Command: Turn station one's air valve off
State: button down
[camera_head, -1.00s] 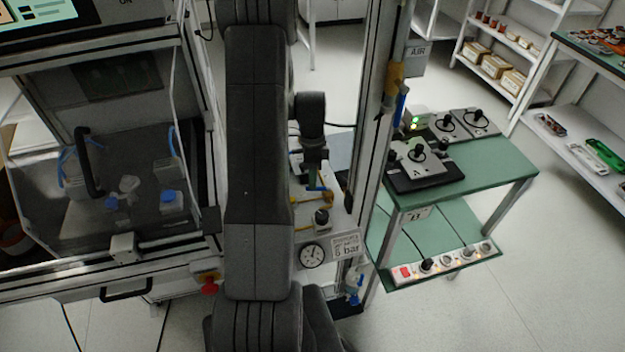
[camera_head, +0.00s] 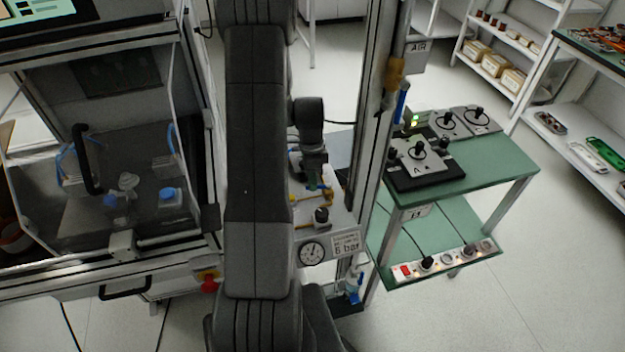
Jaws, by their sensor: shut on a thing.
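The air panel (camera_head: 336,215) is a pale plate beside the aluminium post, with a round gauge (camera_head: 312,254) and a "6 bar" label on it. Yellow valve parts (camera_head: 325,193) with a bit of green show at the panel's top, just below my gripper (camera_head: 312,180). My gripper points down at the valve and is shut on its handle, which is mostly hidden by the jaws and wrist. A dark knob (camera_head: 321,215) stands lower on the panel. My dark arm covers the panel's left side.
The enclosed station (camera_head: 110,180) with clear doors and a red stop button (camera_head: 209,286) stands left of my arm. The aluminium post (camera_head: 378,130) stands close at right. A green table (camera_head: 490,170) with controllers lies beyond it.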

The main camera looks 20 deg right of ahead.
jog(key=shift+s+a+n+b, duration=0.1)
jog(key=shift+s+n+b, duration=0.2)
jog(key=shift+n, duration=0.7)
jog(key=c, duration=1.5)
grip_release()
jog(key=w+r, duration=0.1)
jog(key=r, duration=0.8)
jog(key=w+r, duration=0.1)
jog(key=r, duration=0.3)
jog(key=shift+w+r, duration=0.3)
jog(key=shift+w, duration=0.05)
